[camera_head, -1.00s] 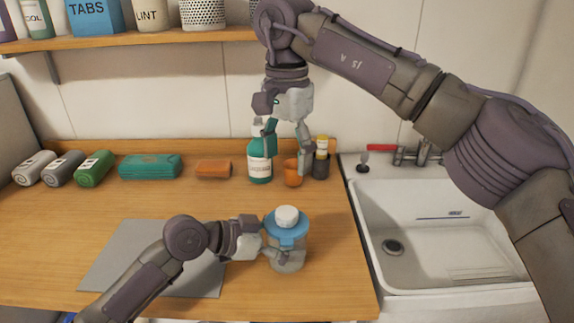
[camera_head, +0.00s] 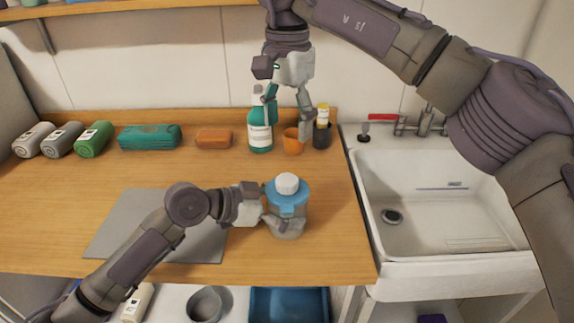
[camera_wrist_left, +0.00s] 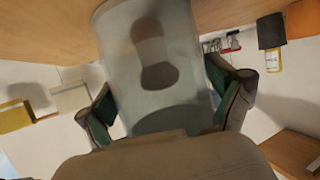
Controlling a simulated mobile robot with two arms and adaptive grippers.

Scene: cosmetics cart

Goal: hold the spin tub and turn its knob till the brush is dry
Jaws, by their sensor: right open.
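The spin tub (camera_head: 287,224) is a clear tub with a blue lid (camera_head: 288,193) and a white knob (camera_head: 287,183) on top. It stands upright near the counter's front edge. My left gripper (camera_head: 270,221) is at its left side, and the left wrist view shows the tub (camera_wrist_left: 160,60) between the two fingers, which appear shut on it. A dark shape, likely the brush (camera_wrist_left: 155,60), shows blurred through the wall. My right gripper (camera_head: 289,105) is open and empty behind the tub, above an orange cup (camera_head: 293,141) and beside a green bottle (camera_head: 260,131).
A dark cup with a yellow-capped item (camera_head: 322,130) stands right of the orange cup. Rolled towels (camera_head: 93,139), a teal pack (camera_head: 149,137) and an orange block (camera_head: 213,138) line the back. A grey mat (camera_head: 130,215) lies left; the sink (camera_head: 440,205) is right.

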